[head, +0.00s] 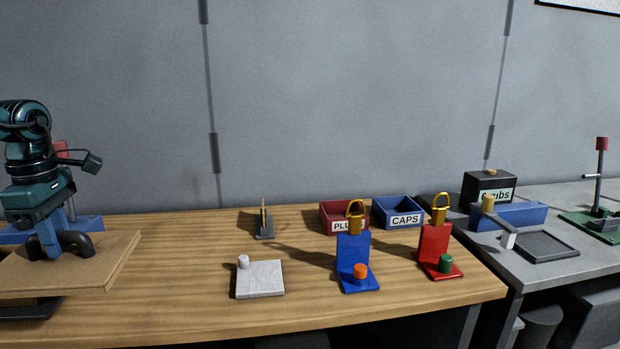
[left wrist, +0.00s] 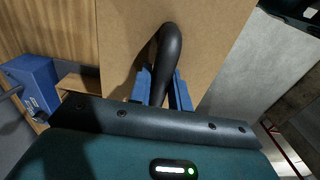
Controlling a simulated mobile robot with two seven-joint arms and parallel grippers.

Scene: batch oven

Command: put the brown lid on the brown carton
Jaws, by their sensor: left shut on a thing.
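The brown lid (head: 100,262) is a flat tan panel with a dark curved handle (head: 75,242) on top, at the left of the head view. My left gripper (head: 55,238) is shut on this handle. In the left wrist view the blue fingers (left wrist: 163,88) sit either side of the handle (left wrist: 168,50), with the lid (left wrist: 215,35) beneath. The lid looks roughly level over the table's left end. I cannot make out the brown carton; a dark shape (head: 30,309) shows under the lid, but I cannot tell what it is. My right gripper is out of view.
The wooden table (head: 180,310) has clear room right of the lid. A grey block (head: 262,280), a blue stand (head: 352,255), a red stand (head: 434,248) and two labelled bins (head: 398,212) stand further right. A blue object (left wrist: 32,85) shows beside the lid in the left wrist view.

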